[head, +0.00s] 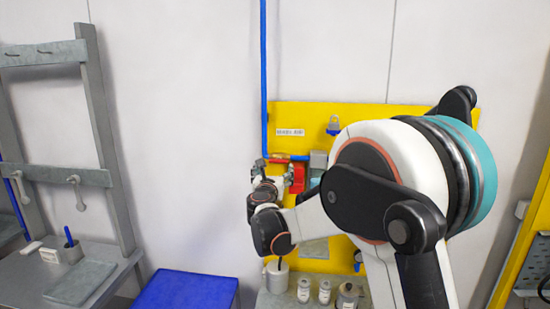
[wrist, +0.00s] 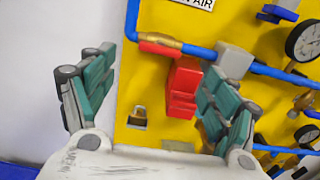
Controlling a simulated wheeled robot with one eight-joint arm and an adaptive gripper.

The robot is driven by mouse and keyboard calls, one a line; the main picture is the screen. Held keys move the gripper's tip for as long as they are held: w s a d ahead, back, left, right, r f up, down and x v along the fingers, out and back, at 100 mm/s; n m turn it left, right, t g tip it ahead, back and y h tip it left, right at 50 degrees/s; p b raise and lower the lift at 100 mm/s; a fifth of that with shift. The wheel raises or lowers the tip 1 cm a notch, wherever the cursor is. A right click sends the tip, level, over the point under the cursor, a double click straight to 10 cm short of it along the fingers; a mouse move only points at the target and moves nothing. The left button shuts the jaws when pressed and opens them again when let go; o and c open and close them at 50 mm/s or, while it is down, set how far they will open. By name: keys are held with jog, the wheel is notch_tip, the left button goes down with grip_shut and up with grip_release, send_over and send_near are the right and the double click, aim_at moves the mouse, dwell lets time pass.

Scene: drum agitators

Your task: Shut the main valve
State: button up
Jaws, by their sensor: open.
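On the yellow panel, a blue pipe comes down and turns right into a brass fitting (wrist: 160,38) with a red lever (wrist: 158,50) lying along it. This looks like the main valve; its red part also shows in the head view (head: 281,161), mostly behind my gripper. A red block (wrist: 183,88) sits just below and right of it and is partly covered by the right finger. My gripper (wrist: 158,66) is open and empty in front of the panel, fingers either side of the lever and block in the wrist view. Contact cannot be told.
The yellow panel (head: 390,112) carries gauges (wrist: 304,40), a grey block (wrist: 234,62) and a padlock (wrist: 138,117). Several small containers (head: 304,291) stand below my arm. A blue box (head: 186,290) and a grey bench (head: 80,280) are at left.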

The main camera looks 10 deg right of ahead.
aim_at(278, 161)
jog(key=p+x, duration=0.1)
jog(key=x, duration=1.1)
jog(key=shift+f+p, duration=0.1)
jog(key=shift+p, duration=0.2)
jog(key=shift+c, duration=0.6)
jog(key=c, duration=1)
